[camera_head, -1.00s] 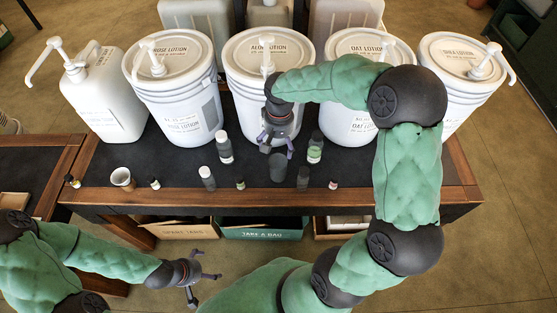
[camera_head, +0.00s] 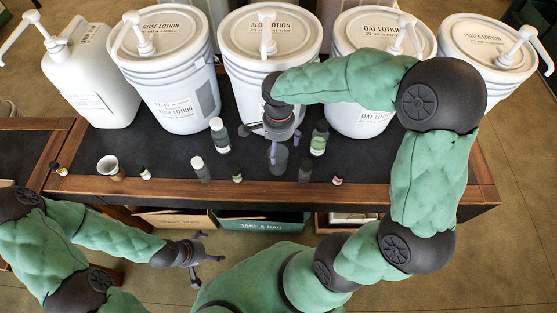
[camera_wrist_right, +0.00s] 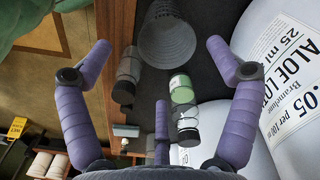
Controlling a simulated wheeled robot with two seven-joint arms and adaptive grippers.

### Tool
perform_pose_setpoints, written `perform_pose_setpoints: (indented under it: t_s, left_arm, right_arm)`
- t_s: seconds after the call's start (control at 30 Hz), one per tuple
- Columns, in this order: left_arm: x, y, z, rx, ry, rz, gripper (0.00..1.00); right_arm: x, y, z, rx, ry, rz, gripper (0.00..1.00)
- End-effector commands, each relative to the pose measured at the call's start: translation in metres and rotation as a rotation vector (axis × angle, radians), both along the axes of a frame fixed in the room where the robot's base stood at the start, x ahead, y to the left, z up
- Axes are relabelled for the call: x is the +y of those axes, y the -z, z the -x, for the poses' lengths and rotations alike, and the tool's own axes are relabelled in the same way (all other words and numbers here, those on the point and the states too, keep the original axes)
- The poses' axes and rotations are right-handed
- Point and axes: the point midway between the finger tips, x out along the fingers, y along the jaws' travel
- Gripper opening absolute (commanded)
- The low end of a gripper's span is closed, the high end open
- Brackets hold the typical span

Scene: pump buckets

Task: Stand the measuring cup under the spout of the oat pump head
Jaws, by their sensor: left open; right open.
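A grey, see-through cup with ribbed rings, which I take as the measuring cup (camera_head: 278,160), stands on the dark table near its front edge. In the right wrist view the cup (camera_wrist_right: 167,42) is ahead of the fingers, between their lines, and appears ungripped. My right gripper (camera_head: 273,143) is open, just behind the cup. The oat pump head (camera_head: 404,32) sits on the lid of the white oat lotion bucket (camera_head: 362,118); my right arm hides part of the bucket. My left gripper (camera_head: 208,262) is open and empty in front of the table.
Small bottles stand close around the cup, including a green-labelled bottle (camera_head: 319,138) and a dark bottle (camera_head: 305,171). A white-topped bottle (camera_head: 219,135) is to the left. The aloe bucket (camera_head: 268,30) stands behind. A pale cup (camera_head: 110,168) is far left.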

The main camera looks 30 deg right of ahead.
Motion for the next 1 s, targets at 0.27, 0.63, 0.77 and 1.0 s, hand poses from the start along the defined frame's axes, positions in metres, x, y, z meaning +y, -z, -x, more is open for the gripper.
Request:
perform_pose_setpoints:
  t_s: [0.27, 0.63, 0.77, 1.0]
  left_arm:
    - [0.000, 0.016, 0.000, 0.000, 0.000, 0.000, 1.00]
    - [0.000, 0.030, 0.000, 0.000, 0.000, 0.000, 1.00]
    - [0.000, 0.040, 0.000, 0.000, 0.000, 0.000, 1.00]
    - [0.000, 0.042, 0.000, 0.000, 0.000, 0.000, 1.00]
  right_arm:
    - [0.000, 0.042, 0.000, 0.004, -0.003, 0.000, 0.90]
    - [-0.001, 0.073, -0.005, 0.002, -0.002, -0.001, 0.90]
    - [-0.002, 0.092, -0.008, 0.004, -0.003, 0.000, 0.90]
    - [-0.002, 0.102, -0.008, 0.000, -0.003, -0.001, 0.90]
